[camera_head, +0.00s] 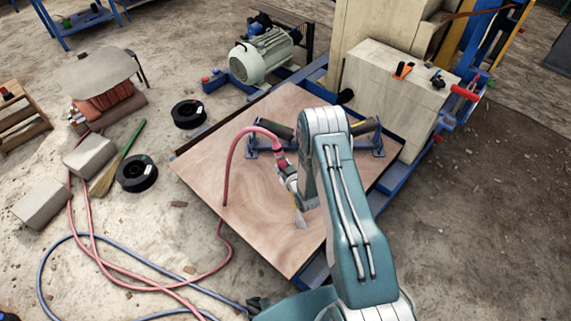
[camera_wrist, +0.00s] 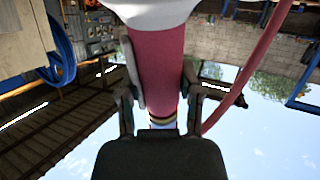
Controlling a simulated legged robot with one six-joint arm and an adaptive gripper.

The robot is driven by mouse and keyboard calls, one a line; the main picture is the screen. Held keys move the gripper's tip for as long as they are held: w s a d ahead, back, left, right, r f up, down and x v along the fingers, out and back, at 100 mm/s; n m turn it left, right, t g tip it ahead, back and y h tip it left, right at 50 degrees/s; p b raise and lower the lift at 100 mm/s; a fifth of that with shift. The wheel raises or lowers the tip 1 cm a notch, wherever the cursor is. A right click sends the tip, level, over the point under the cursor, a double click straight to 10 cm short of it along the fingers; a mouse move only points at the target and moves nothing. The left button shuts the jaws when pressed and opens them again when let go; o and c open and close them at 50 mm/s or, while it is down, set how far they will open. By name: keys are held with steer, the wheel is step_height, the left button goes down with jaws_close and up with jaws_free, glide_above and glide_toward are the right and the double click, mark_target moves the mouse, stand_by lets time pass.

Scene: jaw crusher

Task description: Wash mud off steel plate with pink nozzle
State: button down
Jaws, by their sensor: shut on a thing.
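My gripper (camera_head: 288,174) is shut on the pink nozzle (camera_wrist: 160,65). In the wrist view my gripper (camera_wrist: 160,105) has a finger on each side of the nozzle's pink body. In the head view the nozzle (camera_head: 279,160) points down over the large flat plate (camera_head: 230,195), with its pink hose arching to the left. A small pale streak (camera_head: 299,218) shows below the nozzle tip; I cannot tell for sure if it is water. The plate's visible surface is brown and swirled. My arm hides part of its right side.
A blue roller frame (camera_head: 252,152) stands at the plate's far side. A motor (camera_head: 262,55) and a pale machine block (camera_head: 385,85) stand behind. Pink and blue hoses (camera_head: 85,238) lie on the ground at left, near two black spools (camera_head: 136,173) and a broom (camera_head: 117,160).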

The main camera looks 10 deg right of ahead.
steer(key=shift+s+a, duration=2.2)
steer(key=shift+a, duration=1.2)
steer(key=w+a, duration=0.5)
steer(key=w, duration=0.3)
steer(key=shift+w+a, duration=0.2)
steer(key=s+d+r+m+h, duration=0.1)
steer(key=s+d+r, duration=0.4)
steer(key=r, duration=0.3)
steer(key=s+d+r+m+h, duration=0.1)
steer(key=s+d+r, duration=0.5)
steer(key=s+r, duration=0.2)
steer(key=shift+s+d+r+h, duration=0.25)
steer(key=shift+d+r+h, duration=0.05)
steer(key=shift+r, duration=0.35)
